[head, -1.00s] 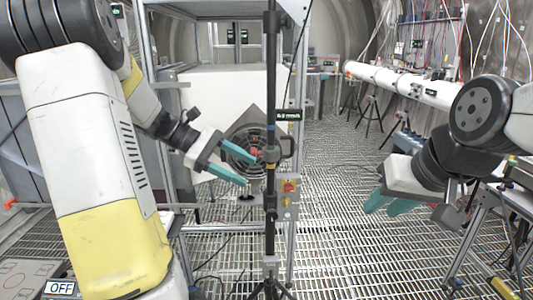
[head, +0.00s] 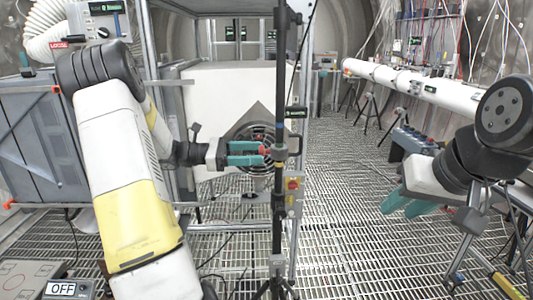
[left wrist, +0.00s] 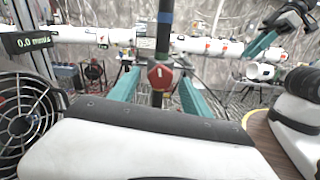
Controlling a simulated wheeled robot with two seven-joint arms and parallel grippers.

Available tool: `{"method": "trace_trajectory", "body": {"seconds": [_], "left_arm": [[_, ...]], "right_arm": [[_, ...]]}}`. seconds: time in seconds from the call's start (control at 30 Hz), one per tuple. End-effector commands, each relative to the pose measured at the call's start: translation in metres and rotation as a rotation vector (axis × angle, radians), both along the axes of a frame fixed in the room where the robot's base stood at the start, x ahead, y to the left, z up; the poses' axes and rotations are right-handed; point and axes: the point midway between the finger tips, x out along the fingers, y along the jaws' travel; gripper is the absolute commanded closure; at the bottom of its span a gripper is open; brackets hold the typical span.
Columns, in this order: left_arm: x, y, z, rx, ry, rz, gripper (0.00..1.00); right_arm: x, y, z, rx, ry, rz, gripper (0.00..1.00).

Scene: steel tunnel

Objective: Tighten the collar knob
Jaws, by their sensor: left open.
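The red collar knob (head: 265,151) sits on a collar around the upright black pole (head: 279,200). It shows clearly in the left wrist view (left wrist: 161,76), facing me with a white mark on it. My left gripper (head: 261,153) points right, about level with the knob, its teal fingers apart. In the left wrist view the fingers of this gripper (left wrist: 158,80) lie on either side of the knob, with visible gaps and no clear contact. My right gripper (head: 398,211) hangs at the right, far from the pole, its fingers apart and empty.
A small display (head: 296,112) is fixed by the pole; it reads 0.0 in the left wrist view (left wrist: 28,42). A round fan grille (head: 257,140) stands behind the pole. A red-and-yellow switch box (head: 293,190) is below. A white beam pipe (head: 415,82) runs along the right.

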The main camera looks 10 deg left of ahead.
Motion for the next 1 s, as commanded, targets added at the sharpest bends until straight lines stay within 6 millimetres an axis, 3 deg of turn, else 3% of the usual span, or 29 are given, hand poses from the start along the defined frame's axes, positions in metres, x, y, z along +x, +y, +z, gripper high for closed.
{"method": "trace_trajectory", "body": {"seconds": [0.37, 0.63, 1.0], "left_arm": [[0.0019, -0.0068, 0.0002, 0.001, -0.001, 0.001, 0.46], [0.0019, -0.0067, 0.0001, 0.001, -0.001, 0.000, 0.99], [0.0021, -0.0065, 0.0001, 0.015, -0.050, 0.001, 1.00]], "right_arm": [[0.0000, 0.0000, 0.0000, 0.000, 0.000, 0.000, 0.68], [0.0000, 0.0000, 0.0000, 0.000, 0.000, 0.000, 0.68], [0.0000, 0.0000, 0.0000, 0.000, 0.000, 0.000, 0.68]]}}
